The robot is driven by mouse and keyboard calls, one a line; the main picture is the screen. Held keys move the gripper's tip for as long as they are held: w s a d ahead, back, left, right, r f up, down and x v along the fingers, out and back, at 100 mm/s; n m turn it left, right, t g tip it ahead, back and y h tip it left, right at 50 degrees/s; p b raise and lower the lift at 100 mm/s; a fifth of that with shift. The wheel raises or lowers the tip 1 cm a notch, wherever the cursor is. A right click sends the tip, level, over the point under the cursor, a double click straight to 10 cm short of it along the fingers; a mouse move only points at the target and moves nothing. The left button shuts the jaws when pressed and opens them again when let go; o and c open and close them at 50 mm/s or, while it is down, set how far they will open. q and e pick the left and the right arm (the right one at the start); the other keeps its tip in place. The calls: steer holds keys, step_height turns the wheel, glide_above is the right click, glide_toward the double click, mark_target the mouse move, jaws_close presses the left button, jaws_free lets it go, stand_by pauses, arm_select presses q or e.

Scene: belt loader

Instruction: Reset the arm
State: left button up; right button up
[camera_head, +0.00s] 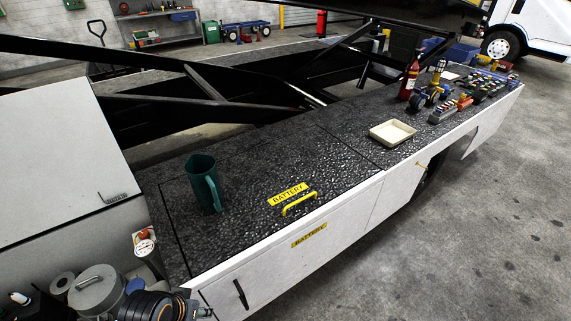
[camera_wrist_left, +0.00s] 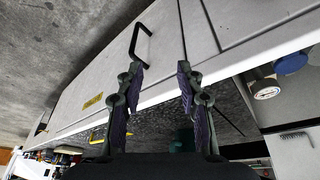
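My left gripper (camera_wrist_left: 160,78) shows in the left wrist view with its two dark fingers spread apart and nothing between them. It faces the white side panel of the belt loader (camera_wrist_left: 120,75), near a black door handle (camera_wrist_left: 141,41). The same panel shows in the head view (camera_head: 275,275), with its black handle (camera_head: 240,294). A dark rounded arm part of mine is at the bottom left of the head view, but the left fingers cannot be made out there. My right gripper is in neither view.
On the dark loader deck (camera_head: 255,165) stand a green pitcher (camera_head: 203,183), a yellow battery-lid handle (camera_head: 298,203), a cream tray (camera_head: 392,133), a red bottle (camera_head: 409,77) and several small items. A pressure gauge (camera_wrist_left: 266,89) is at the wrist view's right. Floor at right is clear.

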arm_select(q)
steer(key=s+a+f+g+y, duration=0.1)
steer(key=a+f, duration=0.2)
steer(key=f, duration=1)
steer(key=s+a+f+y, duration=0.1)
steer(key=a+f, duration=0.1)
steer(key=f, duration=1)
steer(key=s+a+f+g, duration=0.1)
steer(key=s+f, duration=1.5)
steer(key=s, duration=0.3)
steer(key=shift+f+n+g+h, duration=0.3)
steer(key=shift+f, duration=0.1)
steer(key=shift+a, duration=0.15)
steer(key=shift+s, duration=0.1)
